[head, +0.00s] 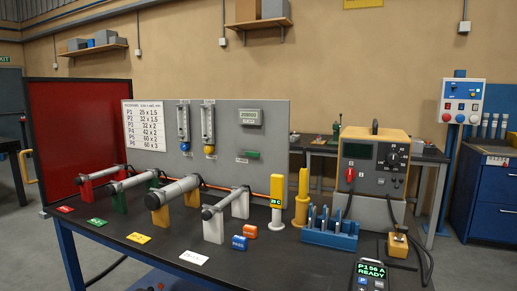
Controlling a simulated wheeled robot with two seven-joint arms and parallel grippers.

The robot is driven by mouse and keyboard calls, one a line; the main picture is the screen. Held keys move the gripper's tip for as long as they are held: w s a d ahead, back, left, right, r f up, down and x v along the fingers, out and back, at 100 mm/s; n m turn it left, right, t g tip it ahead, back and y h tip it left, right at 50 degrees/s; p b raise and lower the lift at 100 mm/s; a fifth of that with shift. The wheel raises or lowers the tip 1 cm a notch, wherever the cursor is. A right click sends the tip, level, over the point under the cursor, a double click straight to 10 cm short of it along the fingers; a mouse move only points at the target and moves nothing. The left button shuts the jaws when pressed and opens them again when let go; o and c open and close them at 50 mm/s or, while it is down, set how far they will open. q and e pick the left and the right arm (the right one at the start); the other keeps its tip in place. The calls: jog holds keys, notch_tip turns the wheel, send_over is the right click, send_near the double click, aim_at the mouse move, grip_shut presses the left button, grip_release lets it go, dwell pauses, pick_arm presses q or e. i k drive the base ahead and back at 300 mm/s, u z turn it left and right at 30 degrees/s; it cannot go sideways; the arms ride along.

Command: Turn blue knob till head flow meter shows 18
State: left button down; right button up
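Two clear upright flow meters are mounted on the grey back panel. The left flow meter (183,122) has a blue knob (184,146) at its lower end. The right flow meter (208,124) has a yellow knob (209,150) at its lower end. The scales and float positions are too small to read, and I cannot tell which meter is labelled head. Neither of my grippers is in view, and nothing touches the knobs.
Several pipes on coloured stands, including a thick grey pipe (172,193), lie across the dark table (140,222) before the panel.

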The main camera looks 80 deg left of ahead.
aim_at(185, 146)
jog(key=z, duration=0.05)
jog(key=k, duration=1.2)
jog(key=u, duration=1.85)
